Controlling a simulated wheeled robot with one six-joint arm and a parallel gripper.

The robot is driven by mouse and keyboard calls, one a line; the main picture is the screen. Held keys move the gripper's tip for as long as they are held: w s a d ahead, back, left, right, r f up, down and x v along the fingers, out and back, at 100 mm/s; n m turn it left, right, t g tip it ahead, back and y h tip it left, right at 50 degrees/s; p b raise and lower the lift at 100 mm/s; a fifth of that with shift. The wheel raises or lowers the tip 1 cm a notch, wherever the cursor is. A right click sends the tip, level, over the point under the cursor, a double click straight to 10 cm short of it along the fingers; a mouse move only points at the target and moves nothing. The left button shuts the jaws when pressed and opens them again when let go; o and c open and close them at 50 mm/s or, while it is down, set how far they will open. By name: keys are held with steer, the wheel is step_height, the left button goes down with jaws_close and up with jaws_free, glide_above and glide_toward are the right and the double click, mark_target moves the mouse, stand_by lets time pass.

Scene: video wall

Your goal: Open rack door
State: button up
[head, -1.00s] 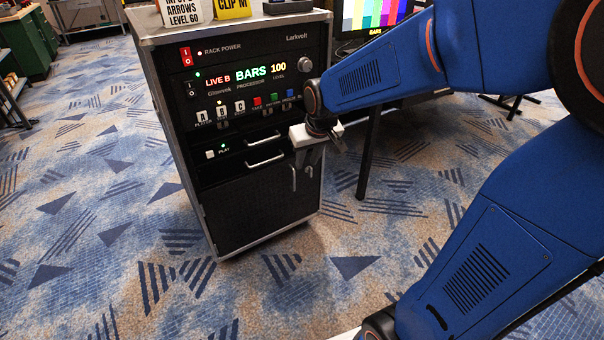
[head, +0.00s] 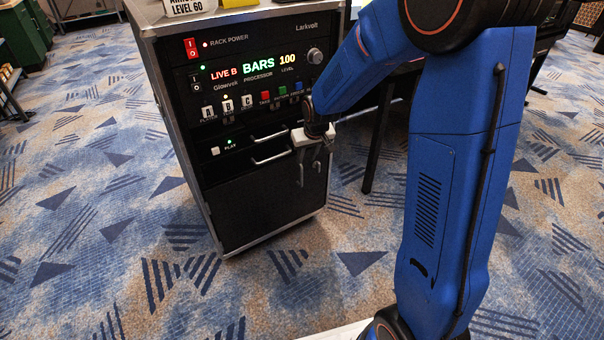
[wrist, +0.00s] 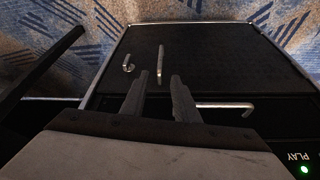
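The rack door (head: 260,208) is the dark lower panel of the equipment rack, and it looks closed. It also shows in the wrist view (wrist: 225,55). A slim upright metal handle (head: 301,178) is on its right side. In the wrist view the handle (wrist: 160,58) lies just beyond the fingertips, in line with the gap between them. My gripper (head: 317,160) hangs in front of the rack's right side by the handle. In the wrist view my gripper (wrist: 159,77) has its two fingers apart and nothing between them. Whether the fingertips straddle the handle's end, I cannot tell.
Drawer handles (head: 271,156) stick out just above the door, and one shows close to the fingers in the wrist view (wrist: 228,107). Buttons and a knob (head: 315,57) line the upper panel. A dark table leg (head: 378,145) stands right of the rack. Carpet in front is clear.

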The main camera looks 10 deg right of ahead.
glide_above(301, 184)
steer(key=f, duration=1.2)
steer(key=shift+w+d+f, duration=0.15)
steer(key=shift+w+f, duration=0.1)
steer(key=shift+f, duration=0.1)
jaws_close()
